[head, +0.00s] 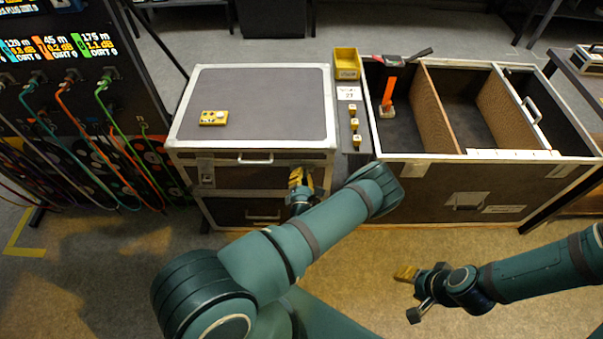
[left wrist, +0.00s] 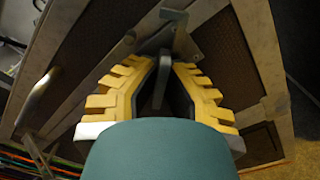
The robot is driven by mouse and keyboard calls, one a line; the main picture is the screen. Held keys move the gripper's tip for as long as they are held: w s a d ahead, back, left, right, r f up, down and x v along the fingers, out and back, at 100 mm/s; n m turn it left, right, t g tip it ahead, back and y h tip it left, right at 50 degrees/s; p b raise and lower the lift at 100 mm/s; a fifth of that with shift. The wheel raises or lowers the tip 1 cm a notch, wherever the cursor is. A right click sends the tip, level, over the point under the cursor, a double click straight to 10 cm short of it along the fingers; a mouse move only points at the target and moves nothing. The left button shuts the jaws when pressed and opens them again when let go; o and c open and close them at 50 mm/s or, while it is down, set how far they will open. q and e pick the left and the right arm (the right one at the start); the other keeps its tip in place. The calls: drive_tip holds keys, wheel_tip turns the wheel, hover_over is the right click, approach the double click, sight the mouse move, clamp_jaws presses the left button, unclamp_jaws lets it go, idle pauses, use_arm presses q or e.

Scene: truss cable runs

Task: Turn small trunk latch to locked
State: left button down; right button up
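The small trunk (head: 260,95) is a case with a dark grey lid, pale metal edges and a front handle (head: 255,159). Its lid is down. My left gripper (head: 300,178) is at the right part of the trunk's front and covers that spot in the head view. In the left wrist view, the yellow fingers (left wrist: 165,66) converge on a grey metal latch lever (left wrist: 158,82), which stands between their tips. A metal bracket is just beyond the tips. The exact latch angle is hard to tell. My right gripper (head: 405,274) is low over the floor, away from the trunks.
A yellow device (head: 214,118) lies on the lid. Right of the trunk are a yellow bin (head: 346,63) and several small yellow blocks. A large open trunk (head: 425,190) with dividers stands further right. A rack with coloured cables (head: 75,100) is at left. The front floor is clear.

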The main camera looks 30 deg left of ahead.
use_arm(q)
drive_tip(key=n+p, duration=0.2)
drive_tip(key=n, duration=0.4)
drive_tip(key=shift+r, duration=0.15)
drive_tip(key=shift+n+p, duration=0.7)
drive_tip(key=shift+n, duration=1.2)
drive_tip(key=shift+w, duration=0.1)
drive_tip(key=c, duration=1.1)
unclamp_jaws()
drive_tip(key=v, duration=1.2)
